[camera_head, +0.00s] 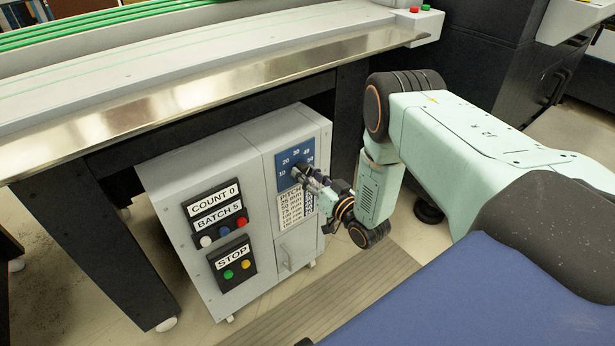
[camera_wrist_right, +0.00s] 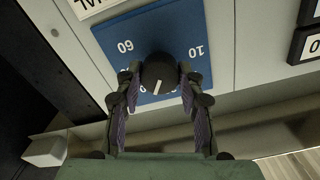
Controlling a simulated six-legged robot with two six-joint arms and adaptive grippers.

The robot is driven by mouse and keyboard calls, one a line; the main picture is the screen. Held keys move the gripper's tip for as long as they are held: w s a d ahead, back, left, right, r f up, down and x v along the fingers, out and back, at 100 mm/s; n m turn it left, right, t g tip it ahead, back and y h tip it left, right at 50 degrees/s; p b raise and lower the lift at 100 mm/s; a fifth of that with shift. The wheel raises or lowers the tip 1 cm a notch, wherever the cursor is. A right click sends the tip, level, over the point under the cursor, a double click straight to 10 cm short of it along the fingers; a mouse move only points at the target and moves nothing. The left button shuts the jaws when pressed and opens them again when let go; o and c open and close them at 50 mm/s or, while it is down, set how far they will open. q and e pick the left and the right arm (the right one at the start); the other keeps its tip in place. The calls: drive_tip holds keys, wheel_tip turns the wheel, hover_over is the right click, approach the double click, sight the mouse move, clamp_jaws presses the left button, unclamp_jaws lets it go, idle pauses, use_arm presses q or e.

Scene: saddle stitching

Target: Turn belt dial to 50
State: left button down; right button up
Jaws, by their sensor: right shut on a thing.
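The belt dial is a dark round knob (camera_wrist_right: 158,72) on a blue scale plate (camera_head: 284,158) on the grey control box. In the right wrist view the plate (camera_wrist_right: 165,30) appears upside down, with 60 at the left and 10 at the right. A white pointer line on the knob points down and slightly left in that view, toward numbers mostly hidden by my fingers. My right gripper (camera_head: 300,172) is shut on the knob; its two fingers (camera_wrist_right: 158,82) clasp it from both sides. In the head view the gripper covers most of the knob. My left gripper is not in view.
The control box (camera_head: 170,190) stands under a metal-edged machine bench (camera_head: 190,85). COUNT and BATCH displays (camera_head: 213,213) and a STOP panel (camera_head: 232,262) with buttons are left of the dial. A pitch table (camera_head: 292,208) hangs below it. A dark bench leg (camera_head: 120,250) stands at left.

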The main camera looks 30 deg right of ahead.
drive_tip(key=m+b, duration=0.1)
drive_tip(key=m, duration=0.4)
drive_tip(key=shift+w+r+m+b, duration=0.1)
drive_tip(key=shift+w+m+b, duration=0.05)
drive_tip(key=shift+m+b, duration=0.15)
drive_tip(key=m+b, duration=0.1)
drive_tip(key=m, duration=0.4)
drive_tip(key=shift+r+b, duration=0.1)
drive_tip(key=shift+b, duration=0.2)
drive_tip(key=o, duration=0.7)
drive_tip(key=shift+d, duration=0.1)
drive_tip(key=o, duration=0.5)
drive_tip(key=shift+m, duration=0.3)
drive_tip(key=shift+c, duration=0.2)
drive_tip(key=shift+f, duration=0.2)
